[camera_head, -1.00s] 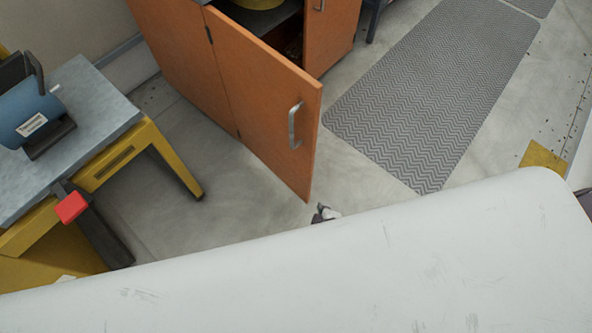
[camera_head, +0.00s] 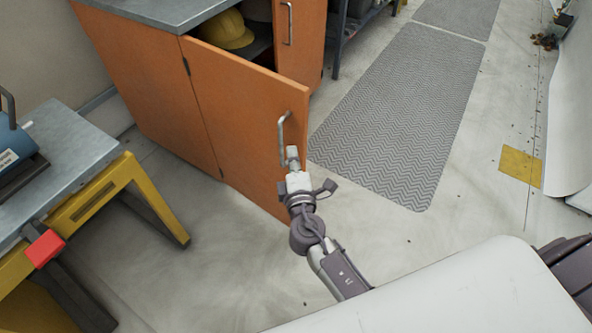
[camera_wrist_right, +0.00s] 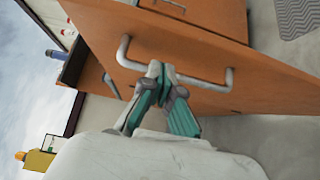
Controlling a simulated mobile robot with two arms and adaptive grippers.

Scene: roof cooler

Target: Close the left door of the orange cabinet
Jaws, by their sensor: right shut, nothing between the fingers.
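The orange cabinet (camera_head: 140,85) stands at the upper left of the head view. Its left door (camera_head: 240,120) is swung outward, with a metal bar handle (camera_head: 282,128) near its free edge. My right gripper (camera_head: 292,152) is at the lower end of this handle, in front of the door. In the right wrist view the shut fingertips (camera_wrist_right: 160,68) overlap the handle (camera_wrist_right: 205,84) with the door (camera_wrist_right: 275,80) behind; whether they touch it is unclear. Nothing shows gripped. My left gripper is out of view.
A yellow hard hat (camera_head: 226,30) sits inside the cabinet. A yellow-legged workbench (camera_head: 145,190) stands at the left. A grey patterned mat (camera_head: 400,115) lies right of the door. Bare floor (camera_head: 215,255) lies between bench and door.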

